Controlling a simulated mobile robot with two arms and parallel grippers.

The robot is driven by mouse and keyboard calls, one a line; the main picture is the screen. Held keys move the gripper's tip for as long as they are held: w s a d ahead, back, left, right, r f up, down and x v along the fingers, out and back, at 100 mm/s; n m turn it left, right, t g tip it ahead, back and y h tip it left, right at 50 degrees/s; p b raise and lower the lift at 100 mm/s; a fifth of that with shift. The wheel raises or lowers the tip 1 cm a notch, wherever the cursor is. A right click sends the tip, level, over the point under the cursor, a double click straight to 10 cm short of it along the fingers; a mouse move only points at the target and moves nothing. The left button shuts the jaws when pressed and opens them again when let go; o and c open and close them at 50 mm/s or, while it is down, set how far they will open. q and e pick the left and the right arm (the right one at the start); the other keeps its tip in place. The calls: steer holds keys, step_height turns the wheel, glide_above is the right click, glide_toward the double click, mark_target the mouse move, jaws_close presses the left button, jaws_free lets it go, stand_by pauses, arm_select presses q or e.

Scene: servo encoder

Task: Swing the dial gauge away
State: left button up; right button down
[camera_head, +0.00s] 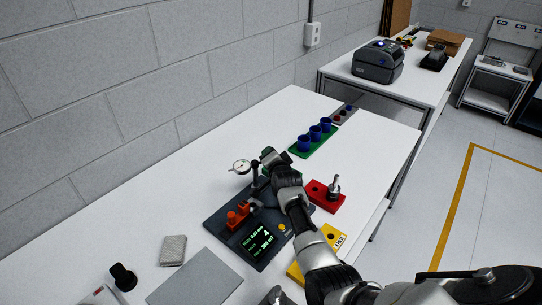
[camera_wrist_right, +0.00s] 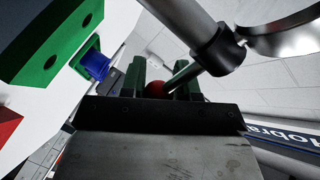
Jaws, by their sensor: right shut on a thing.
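The dial gauge (camera_head: 241,167) has a round white face and sits on a dark post (camera_head: 255,174) at the back of the black fixture (camera_head: 231,216) with a lit green display. In the right wrist view the round metal gauge body (camera_wrist_right: 285,32) shows at the upper right, beside a thick grey rod with a black collar (camera_wrist_right: 216,50). My right gripper (camera_head: 268,158) is just right of the gauge in the head view. In the right wrist view its fingers (camera_wrist_right: 158,85) are shut on a red knob (camera_wrist_right: 155,88).
A green rack with blue cups (camera_head: 315,133) stands behind my right gripper. A red block with a metal part (camera_head: 326,195) and a yellow block (camera_head: 318,250) lie right of the fixture. A grey plate (camera_head: 195,280) lies in front. The wall runs along the left.

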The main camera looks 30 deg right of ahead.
steer(key=c, duration=0.8)
jaws_free()
steer(key=shift+a, duration=0.1)
steer(key=shift+c, duration=0.2)
steer(key=v, duration=1.1)
steer(key=shift+b, duration=0.45)
steer(key=shift+w+f, duration=0.1)
